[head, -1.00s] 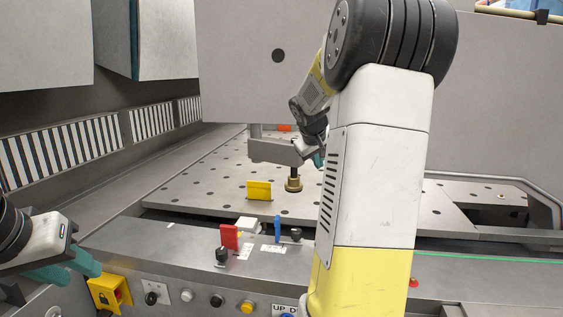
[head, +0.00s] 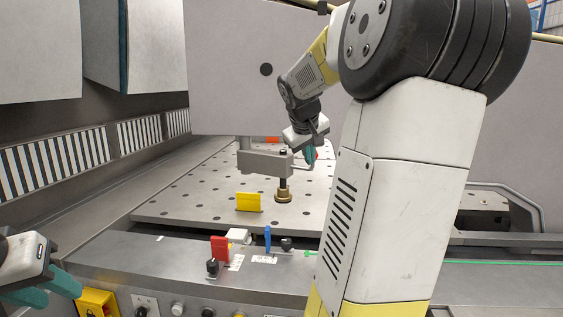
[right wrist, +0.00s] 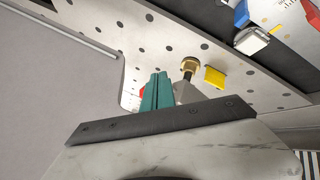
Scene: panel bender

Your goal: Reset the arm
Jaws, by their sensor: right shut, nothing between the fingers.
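My right arm (head: 405,190) crosses the right half of the head view, its white and yellow links close to the camera. My right gripper (head: 311,155) is at its far end, above the perforated plate and just right of the grey clamp arm (head: 265,161). In the right wrist view its teal fingers (right wrist: 157,92) are together, with nothing between them. The brass-footed post (head: 283,191) under the clamp arm also shows beside the fingers in the right wrist view (right wrist: 189,66). My left gripper (head: 42,288) is at the lower left, teal fingers apart and empty.
The perforated plate (head: 185,212) carries a yellow block (head: 248,202). In front are a red tag (head: 220,249), a blue lever (head: 268,238) and black knobs on the control ledge. A large grey panel (head: 225,70) stands behind. A yellow lock box (head: 97,303) is near my left gripper.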

